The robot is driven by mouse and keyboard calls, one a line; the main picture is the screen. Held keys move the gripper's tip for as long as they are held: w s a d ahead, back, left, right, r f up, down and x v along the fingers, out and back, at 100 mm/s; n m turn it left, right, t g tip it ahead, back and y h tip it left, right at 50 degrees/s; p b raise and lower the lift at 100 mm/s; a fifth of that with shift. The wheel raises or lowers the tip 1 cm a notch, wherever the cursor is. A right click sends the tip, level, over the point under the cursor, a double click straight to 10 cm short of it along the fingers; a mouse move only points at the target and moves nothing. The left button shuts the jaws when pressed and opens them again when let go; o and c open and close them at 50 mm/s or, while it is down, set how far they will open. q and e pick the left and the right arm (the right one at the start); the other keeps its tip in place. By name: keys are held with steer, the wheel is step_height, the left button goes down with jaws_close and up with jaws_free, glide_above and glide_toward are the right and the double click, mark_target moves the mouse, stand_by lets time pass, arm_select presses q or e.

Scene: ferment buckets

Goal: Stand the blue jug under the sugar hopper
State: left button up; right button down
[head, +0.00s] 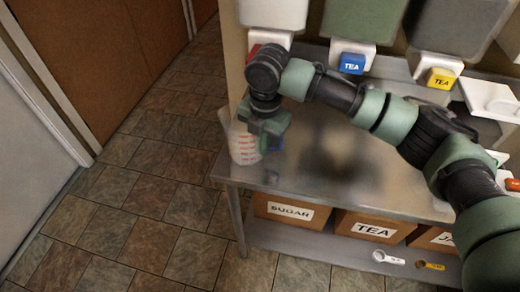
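A clear jug with red marks (243,147) stands at the left end of the steel counter (320,182). A small blue patch shows at its right side, perhaps its handle, mostly hidden by my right gripper. My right gripper (266,133) points down at the jug's upper right side; its fingertips are hidden, so I cannot tell if it grips. Hoppers hang above the counter. The leftmost, white hopper (272,12) has a red tag mostly covered by my arm. The other two hoppers in view have TEA tags, one blue (352,63), one yellow (440,78). My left gripper is out of view.
Boxes marked SUGAR (290,212) and TEA (370,228) stand on the lower shelf, with a white scoop (388,257) and a yellow one (431,266) in front. A white scale-like object (490,100) stands at the right. The counter's middle is clear. Tiled floor lies left.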

step_height(320, 180, up, 7)
steer(key=shift+r+b, duration=0.15)
steer(key=shift+b, duration=0.3)
steer(key=s+d+f+m, duration=0.2)
steer(key=s+d+m, duration=0.5)
steer(key=m, duration=0.7)
steer(key=s+d+f+m+h, duration=0.1)
steer(key=s+d+f+m, duration=0.1)
steer(key=s+d+m, duration=0.6)
steer(key=shift+s+f+m, duration=0.35)
steer(key=shift+m, duration=3.05)
steer(key=shift+w, duration=0.1)
steer(key=shift+f, duration=0.1)
